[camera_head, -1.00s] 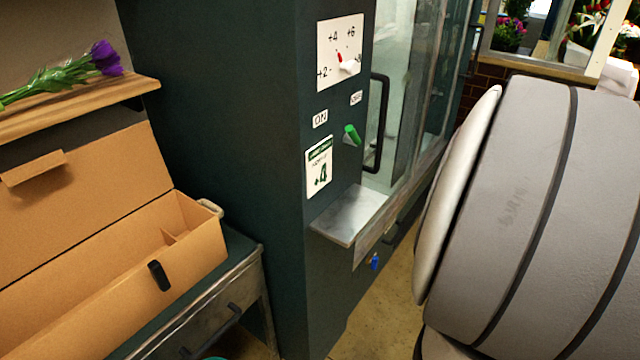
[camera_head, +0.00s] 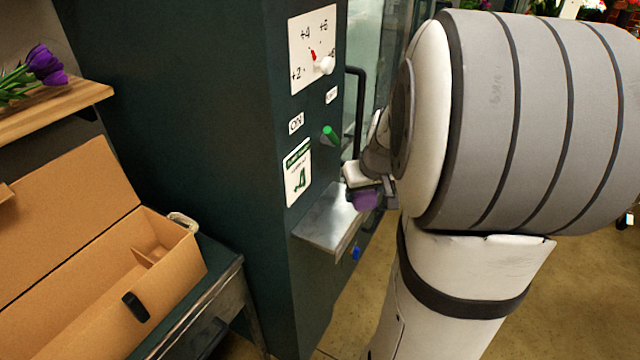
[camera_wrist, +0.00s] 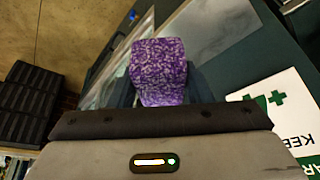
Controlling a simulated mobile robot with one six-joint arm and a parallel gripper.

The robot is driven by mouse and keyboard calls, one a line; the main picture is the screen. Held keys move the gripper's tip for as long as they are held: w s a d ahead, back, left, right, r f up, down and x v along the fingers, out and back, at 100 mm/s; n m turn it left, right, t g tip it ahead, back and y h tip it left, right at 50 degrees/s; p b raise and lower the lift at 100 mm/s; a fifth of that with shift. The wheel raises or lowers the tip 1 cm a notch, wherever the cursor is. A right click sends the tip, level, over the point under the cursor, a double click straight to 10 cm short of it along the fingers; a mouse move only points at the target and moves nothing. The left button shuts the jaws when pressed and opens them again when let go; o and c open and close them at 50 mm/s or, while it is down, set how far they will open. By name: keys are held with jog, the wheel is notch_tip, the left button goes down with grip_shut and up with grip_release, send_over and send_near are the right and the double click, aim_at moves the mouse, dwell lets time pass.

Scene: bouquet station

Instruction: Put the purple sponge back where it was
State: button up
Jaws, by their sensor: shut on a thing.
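The purple sponge (camera_wrist: 158,72) is held between the fingers of my gripper in the wrist view. My gripper (camera_head: 366,192) is shut on it, and the sponge also shows as a small purple patch in the head view (camera_head: 367,202). In the head view the sponge appears just over the right end of the small metal shelf (camera_head: 322,222) on the side of the dark green cabinet (camera_head: 225,130). I cannot tell whether the sponge touches the shelf. My arm hides part of the cabinet's glass front.
The cabinet side carries a dial (camera_head: 322,66), a green switch (camera_head: 330,135) and a blue knob (camera_head: 356,252). A black door handle (camera_head: 357,110) stands out close to my gripper. An open cardboard box (camera_head: 150,285) and a wooden shelf with purple flowers (camera_head: 46,66) are at left.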

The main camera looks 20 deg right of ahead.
jog(key=p, duration=0.1)
send_over(332, 212)
jog(key=s, duration=0.2)
notch_tip(332, 212, down, 2)
jog(key=shift+w+f, duration=0.1)
jog(key=shift+w, duration=0.05)
notch_tip(332, 212, down, 4)
jog(key=shift+r, duration=0.15)
jog(key=shift+w+f, duration=0.2)
jog(key=shift+f, duration=0.3)
jog(key=shift+f, duration=0.25)
jog(key=o, duration=1)
jog(key=shift+o, duration=0.2)
jog(key=shift+r, duration=0.15)
